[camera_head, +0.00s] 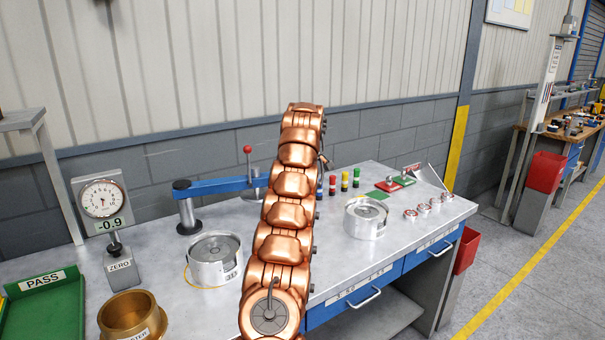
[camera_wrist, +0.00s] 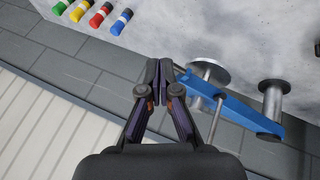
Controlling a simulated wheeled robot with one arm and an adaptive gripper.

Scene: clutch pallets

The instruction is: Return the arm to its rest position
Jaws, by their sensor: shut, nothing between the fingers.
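My copper-coloured arm (camera_head: 291,190) rises across the middle of the head view, over the workbench. Its end and my gripper are not visible there. In the wrist view my gripper (camera_wrist: 159,70) is shut and empty, its two dark fingertips together. The fingers show over the grey wall, close in the picture to the blue lever arm (camera_wrist: 245,112) of the bench press. I cannot tell the gap between them.
The metal workbench (camera_head: 300,215) holds a dial gauge (camera_head: 103,203), a brass ring (camera_head: 131,314), a green PASS tray (camera_head: 45,308), two silver cylinders (camera_head: 214,262) (camera_head: 366,217) and several coloured markers (camera_head: 344,181). A blue lever (camera_head: 213,187) stands behind. Floor (camera_head: 540,295) is clear at right.

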